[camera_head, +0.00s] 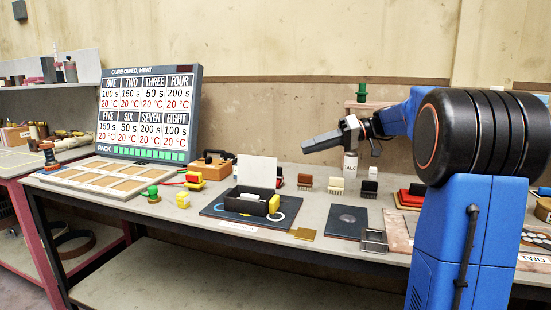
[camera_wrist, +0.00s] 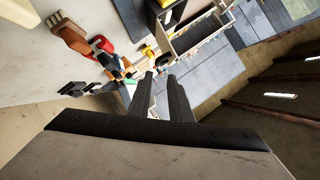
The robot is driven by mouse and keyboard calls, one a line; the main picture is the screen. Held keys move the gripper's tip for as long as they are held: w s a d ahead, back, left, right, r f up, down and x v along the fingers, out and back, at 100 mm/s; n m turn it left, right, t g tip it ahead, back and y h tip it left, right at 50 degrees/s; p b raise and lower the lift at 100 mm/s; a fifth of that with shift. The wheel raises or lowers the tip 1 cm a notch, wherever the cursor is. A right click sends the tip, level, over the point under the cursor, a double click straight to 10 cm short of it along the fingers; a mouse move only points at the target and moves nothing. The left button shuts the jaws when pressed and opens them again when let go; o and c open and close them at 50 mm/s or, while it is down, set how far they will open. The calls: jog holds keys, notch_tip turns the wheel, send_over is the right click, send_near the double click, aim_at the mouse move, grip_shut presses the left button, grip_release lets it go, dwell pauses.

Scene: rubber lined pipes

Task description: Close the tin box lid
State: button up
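A dark open box (camera_head: 247,201) stands on a dark mat in the middle of the bench in the head view. A pale flat panel (camera_head: 257,171) stands upright at its back; it looks like a raised lid, but I cannot tell if it is hinged. A yellow block is at the box's right end. My gripper (camera_head: 308,145) is above the bench, right of the box and apart from it, pointing left. In the wrist view my gripper's two dark fingers (camera_wrist: 162,75) have a narrow empty gap between them. An open box-like frame (camera_wrist: 190,42) shows beyond them.
A small metal frame (camera_head: 375,240) and a brass plate (camera_head: 304,234) lie near the bench's front edge. A cure board (camera_head: 150,112) stands at the left, behind a wooden tray (camera_head: 98,180).

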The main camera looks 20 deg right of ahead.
jog(key=d, duration=0.2)
send_near(263, 158)
jog(key=w+a+f, duration=0.1)
jog(key=w+a, duration=0.1)
jog(key=w+a+f, duration=0.2)
jog(key=a, duration=0.1)
jog(key=w+a+f, duration=0.1)
jog(key=w+a, duration=0.1)
jog(key=w, duration=0.1)
jog(key=shift+w+a+f, duration=0.1)
jog(key=shift+a+f, duration=0.15)
jog(key=shift+f, duration=0.05)
grip_shut()
